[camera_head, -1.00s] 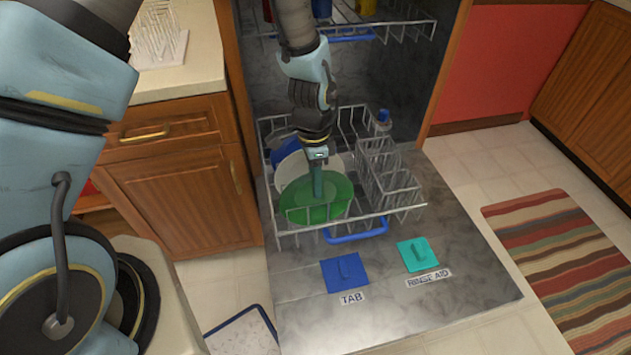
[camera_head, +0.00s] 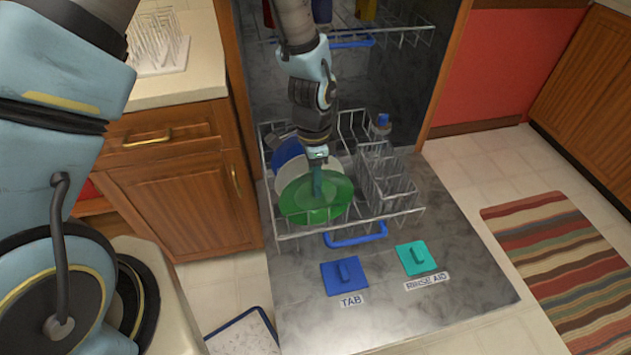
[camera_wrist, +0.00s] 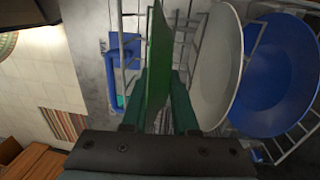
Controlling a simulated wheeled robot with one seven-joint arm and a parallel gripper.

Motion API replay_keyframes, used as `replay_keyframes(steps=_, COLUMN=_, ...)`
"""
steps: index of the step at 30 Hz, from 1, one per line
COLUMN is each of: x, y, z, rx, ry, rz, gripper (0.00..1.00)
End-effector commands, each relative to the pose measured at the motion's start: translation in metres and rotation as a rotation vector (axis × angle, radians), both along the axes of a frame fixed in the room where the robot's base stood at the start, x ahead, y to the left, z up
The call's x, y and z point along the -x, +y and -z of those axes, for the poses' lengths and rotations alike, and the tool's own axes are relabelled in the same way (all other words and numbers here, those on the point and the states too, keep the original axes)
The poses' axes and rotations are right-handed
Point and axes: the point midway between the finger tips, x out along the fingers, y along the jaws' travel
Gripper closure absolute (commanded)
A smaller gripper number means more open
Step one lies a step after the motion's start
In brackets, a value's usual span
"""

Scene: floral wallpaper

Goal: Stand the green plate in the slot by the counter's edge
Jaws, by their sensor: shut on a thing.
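The green plate (camera_head: 313,207) is in the lower dishwasher rack, at its front, in front of a white plate (camera_head: 290,176) and a blue plate (camera_head: 284,151). My gripper (camera_head: 317,185) reaches down from above and is shut on the green plate. In the wrist view, the green plate (camera_wrist: 157,58) stands edge-on between the fingers, with the white plate (camera_wrist: 217,70) and the blue plate (camera_wrist: 280,75) to its right. On the counter at upper left stands a white wire rack (camera_head: 155,42) with upright prongs; I cannot make out its separate slots.
The lower rack (camera_head: 285,235) is pulled out over the open dishwasher door (camera_head: 400,310). A wire basket (camera_head: 388,180) stands right of the plates, with a bottle (camera_head: 381,124) behind it. The upper rack (camera_head: 405,30) hangs above. The counter (camera_head: 190,85) has bare room before the wire rack.

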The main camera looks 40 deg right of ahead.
Motion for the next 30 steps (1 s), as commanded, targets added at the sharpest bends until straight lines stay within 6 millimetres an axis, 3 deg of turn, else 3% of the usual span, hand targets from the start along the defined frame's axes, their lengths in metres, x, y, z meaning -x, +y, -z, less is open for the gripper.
replay_keyframes(steps=21, x=0.0, y=0.0, z=-0.013, rx=0.0, ry=0.0, rz=0.0, gripper=1.0)
replay_keyframes(steps=30, x=0.0, y=0.0, z=-0.029, rx=0.001, ry=0.0, rz=-0.001, gripper=1.0)
